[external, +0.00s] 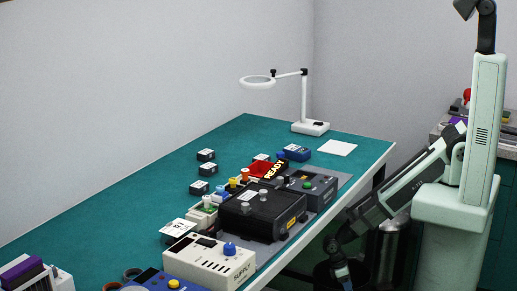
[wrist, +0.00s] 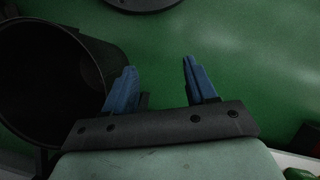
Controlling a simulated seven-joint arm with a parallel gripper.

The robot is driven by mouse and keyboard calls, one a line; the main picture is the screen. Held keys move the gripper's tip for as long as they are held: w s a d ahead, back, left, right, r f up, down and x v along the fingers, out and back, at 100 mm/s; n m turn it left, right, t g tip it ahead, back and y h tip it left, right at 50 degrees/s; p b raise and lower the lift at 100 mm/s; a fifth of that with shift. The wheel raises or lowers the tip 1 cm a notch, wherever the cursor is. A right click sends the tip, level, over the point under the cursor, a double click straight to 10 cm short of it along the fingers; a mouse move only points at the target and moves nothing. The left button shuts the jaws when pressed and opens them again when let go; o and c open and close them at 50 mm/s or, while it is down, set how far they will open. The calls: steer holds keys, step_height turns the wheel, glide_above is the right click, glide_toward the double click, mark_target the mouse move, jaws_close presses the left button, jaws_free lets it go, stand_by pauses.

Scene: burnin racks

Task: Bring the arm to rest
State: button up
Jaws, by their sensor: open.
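My gripper (wrist: 158,66) is open and empty in the wrist view, with its two blue fingers apart and only green floor between them. A dark round bin (wrist: 45,75) lies just left of the fingers in that view. In the external view my arm slopes from the pale column at the right down past the front edge of the workbench (external: 95,224). Its wrist hangs low near the bottom of that view, beside the bench and off its top. The fingertips are too dark and small there to make out.
On the bench stand a black tester box (external: 262,210), a cream supply box (external: 208,262), a red READY tray (external: 262,170), several small dark blocks and a white magnifier lamp (external: 310,127). A grey cylinder (external: 388,250) stands behind my arm. The bench's far left is clear.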

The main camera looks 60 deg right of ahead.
steer(key=s+d+r+m+g, duration=0.1)
steer(key=s+d+m, duration=0.1)
steer(key=s+d, duration=0.3)
steer(key=s+d+r+m+g+y, duration=0.1)
steer(key=s+d+m, duration=0.2)
steer(key=d, duration=0.9)
steer(key=shift+s+r+m, duration=0.25)
steer(key=shift+s+m, duration=0.05)
steer(key=shift+s, duration=1.5)
steer(key=shift+o, duration=0.2)
